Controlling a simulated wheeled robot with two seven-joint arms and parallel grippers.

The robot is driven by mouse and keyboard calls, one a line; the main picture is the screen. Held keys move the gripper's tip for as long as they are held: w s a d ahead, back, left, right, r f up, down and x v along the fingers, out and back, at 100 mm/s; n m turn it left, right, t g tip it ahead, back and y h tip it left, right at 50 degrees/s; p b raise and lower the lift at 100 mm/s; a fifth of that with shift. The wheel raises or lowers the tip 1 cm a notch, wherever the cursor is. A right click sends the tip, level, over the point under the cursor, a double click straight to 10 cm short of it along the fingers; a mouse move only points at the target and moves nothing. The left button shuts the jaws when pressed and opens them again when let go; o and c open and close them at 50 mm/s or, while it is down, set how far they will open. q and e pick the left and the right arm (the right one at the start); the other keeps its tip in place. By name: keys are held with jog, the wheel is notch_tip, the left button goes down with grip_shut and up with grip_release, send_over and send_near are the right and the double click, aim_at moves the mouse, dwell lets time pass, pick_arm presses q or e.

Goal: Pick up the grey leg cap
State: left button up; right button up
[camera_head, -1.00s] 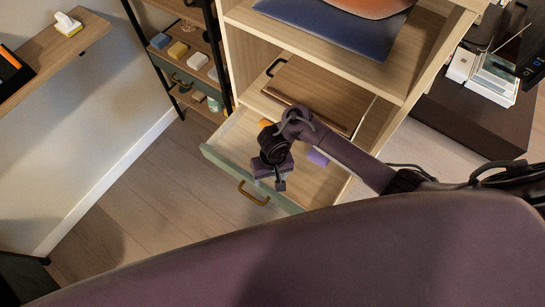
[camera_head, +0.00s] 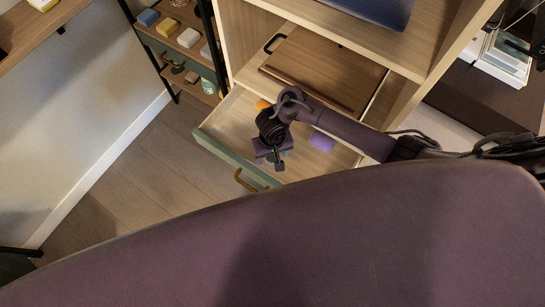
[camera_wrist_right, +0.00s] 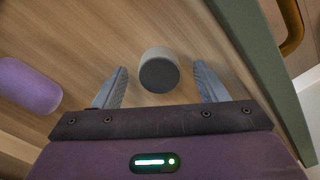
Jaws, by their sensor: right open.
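The grey leg cap (camera_wrist_right: 159,70) is a short round cylinder with a darker speckled end, lying on the wooden drawer floor in the right wrist view. My right gripper (camera_wrist_right: 160,88) is open, with one finger on each side of the cap and gaps showing between them. In the head view my right gripper (camera_head: 273,158) is inside the open drawer (camera_head: 232,118), and it hides the cap there. My left gripper is not in view.
A purple block (camera_head: 322,142) lies in the drawer; it also shows in the right wrist view (camera_wrist_right: 29,87). An orange item (camera_head: 263,105) lies behind my arm. The green drawer front (camera_head: 237,159) with its brass handle (camera_head: 245,181) is close by. A brown board (camera_head: 325,68) lies behind the drawer.

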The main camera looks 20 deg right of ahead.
jog(key=c, duration=1)
jog(key=shift+r, duration=0.1)
